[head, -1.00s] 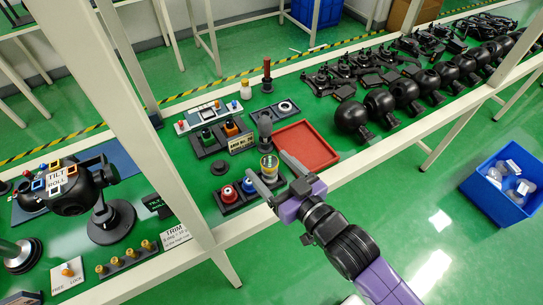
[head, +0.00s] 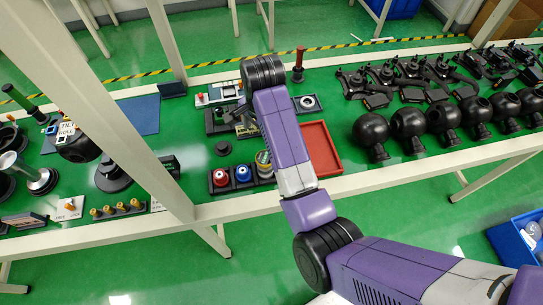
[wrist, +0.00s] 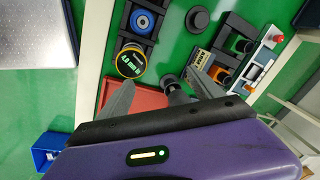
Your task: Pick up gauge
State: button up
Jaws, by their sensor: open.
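The gauge, a round black display with a yellow rim and lit digits (wrist: 131,62), sits at the end of a dark holder (wrist: 140,30) in the wrist view. In the head view the gauge (head: 263,158) stands beside the blue button, partly against my arm's outline. My gripper (wrist: 160,77) is open. Its left fingertip is near the gauge's lower edge in the wrist view; contact cannot be told. Nothing is held. A dark upright knob (wrist: 177,90) shows between the fingers.
A red tray (head: 322,150) lies right of my arm. Red (head: 220,178) and blue (head: 243,173) buttons share the gauge's holder. Black spheres (head: 371,131) line the bench to the right. A white post (head: 110,110) crosses at left.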

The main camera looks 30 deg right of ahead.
aim_at(265, 158)
jog(key=s, duration=0.1)
jog(key=s+g, duration=0.1)
jog(key=s+m, duration=0.1)
jog(key=shift+s+a+f+g, duration=0.2)
jog(key=shift+s+f+g, duration=0.15)
jog(key=shift+f+g, duration=0.05)
jog(key=shift+s+a+f+m, duration=0.1)
jog(key=shift+s+m, duration=0.2)
notch_tip(265, 158, down, 3)
jog(key=shift+r+b, duration=0.2)
jog(key=shift+b, duration=1)
jog(key=shift+w+f+p, duration=0.2)
jog(key=shift+f+p, duration=0.5)
jog(key=shift+f, duration=1.85)
jog(key=shift+c, duration=0.3)
